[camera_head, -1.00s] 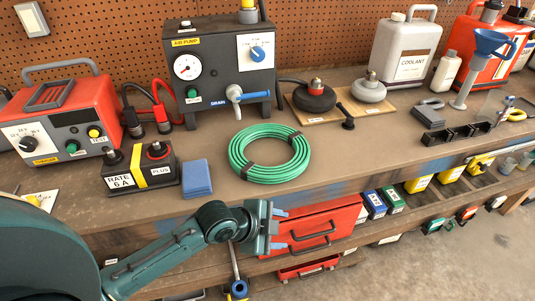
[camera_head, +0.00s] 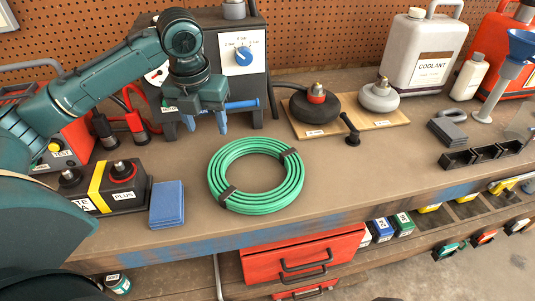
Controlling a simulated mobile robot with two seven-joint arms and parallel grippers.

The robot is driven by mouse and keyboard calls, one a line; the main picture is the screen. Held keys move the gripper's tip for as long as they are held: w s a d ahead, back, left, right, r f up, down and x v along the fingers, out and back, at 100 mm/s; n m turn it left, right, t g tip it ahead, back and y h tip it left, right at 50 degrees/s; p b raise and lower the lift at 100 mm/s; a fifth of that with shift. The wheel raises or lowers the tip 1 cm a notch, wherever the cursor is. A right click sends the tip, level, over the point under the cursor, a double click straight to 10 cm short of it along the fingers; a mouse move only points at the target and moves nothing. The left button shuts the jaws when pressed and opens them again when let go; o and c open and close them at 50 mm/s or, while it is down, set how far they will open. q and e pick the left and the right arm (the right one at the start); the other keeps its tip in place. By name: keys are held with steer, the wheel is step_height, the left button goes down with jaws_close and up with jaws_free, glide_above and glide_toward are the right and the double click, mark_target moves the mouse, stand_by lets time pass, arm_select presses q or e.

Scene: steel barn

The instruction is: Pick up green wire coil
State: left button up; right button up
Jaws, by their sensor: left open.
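The green wire coil (camera_head: 293,184) lies flat on the workbench near its front edge, bound with dark bands. It is fully visible. My left gripper (camera_head: 206,122) is open and empty, with its blue fingers pointing down. In the picture it is above and to the left of the coil, in front of the air pump, and apart from the coil. My right gripper is not in view.
The air pump (camera_head: 262,85) stands behind the coil. A blue block (camera_head: 167,204) and a black battery box (camera_head: 128,188) lie to its left. The bench (camera_head: 370,185) right of the coil is clear.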

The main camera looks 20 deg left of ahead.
arm_select(q)
steer(key=w+f, duration=0.1)
glide_above(219, 163)
steer(key=f, duration=0.6)
steer(key=shift+s+a+b, duration=0.25)
steer(key=shift+b, duration=0.15)
steer(key=shift+w+d+f, duration=0.1)
steer(key=shift+f, duration=1.4)
steer(key=shift+w+d+f, duration=0.1)
steer(key=shift+f, duration=1.4)
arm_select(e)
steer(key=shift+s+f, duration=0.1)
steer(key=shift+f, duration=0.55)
arm_select(q)
steer(key=shift+r, duration=0.15)
jaws_close()
